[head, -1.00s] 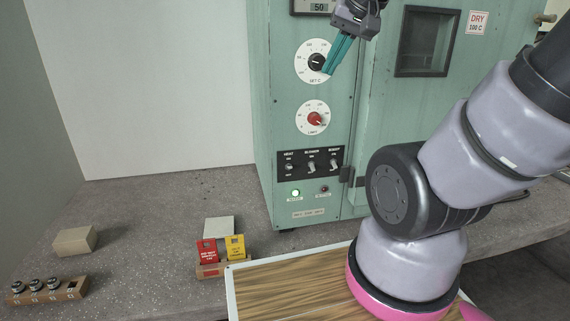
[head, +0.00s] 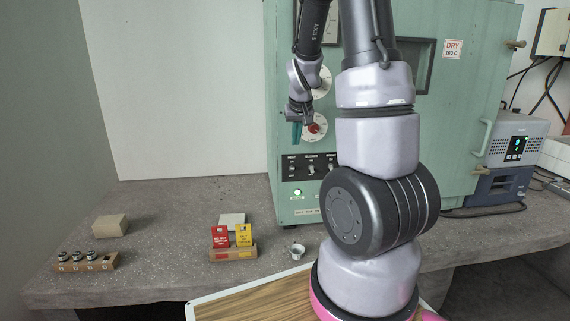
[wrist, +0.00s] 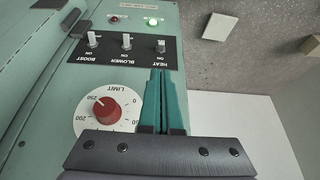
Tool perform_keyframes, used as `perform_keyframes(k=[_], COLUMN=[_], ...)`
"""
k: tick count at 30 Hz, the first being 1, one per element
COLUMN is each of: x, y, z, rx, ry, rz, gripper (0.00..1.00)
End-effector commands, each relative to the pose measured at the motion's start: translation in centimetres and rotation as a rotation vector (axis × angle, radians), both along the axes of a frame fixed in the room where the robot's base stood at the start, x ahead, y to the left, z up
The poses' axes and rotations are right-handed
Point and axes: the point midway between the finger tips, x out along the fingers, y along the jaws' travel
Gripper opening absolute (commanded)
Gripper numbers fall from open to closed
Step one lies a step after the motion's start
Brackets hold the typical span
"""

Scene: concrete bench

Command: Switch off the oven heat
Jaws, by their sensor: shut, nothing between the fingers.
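The oven (head: 375,180) is a pale green cabinet with a control panel at its left front. Its heat switch (wrist: 161,46) is a small toggle on a black strip, left of the blower and boost switches in the head view (head: 291,168); the wrist view is upside down. I cannot tell which way the lever points. The green lamp (wrist: 152,21) below it is lit. My gripper (wrist: 160,72) has teal fingers, shut and empty, pointing down at the heat label just above the switch. I see a small gap to the lever. It also shows in the head view (head: 296,138).
The red limit dial (wrist: 107,108) is close beside my fingers. Red and yellow cards (head: 231,238) in a holder, a small metal cup (head: 297,250), a beige block (head: 110,225) and a knob rack (head: 85,262) stand on the bench (head: 165,255).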

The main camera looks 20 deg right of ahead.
Motion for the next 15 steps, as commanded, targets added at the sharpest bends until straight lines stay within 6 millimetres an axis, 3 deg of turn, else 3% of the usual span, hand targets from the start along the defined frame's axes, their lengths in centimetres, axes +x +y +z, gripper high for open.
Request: perform_keyframes(k=[15], x=[0.45], y=[-0.31], z=[-1.13], rx=[-0.005], ry=[0.004], rz=[0.001], gripper=[0.0])
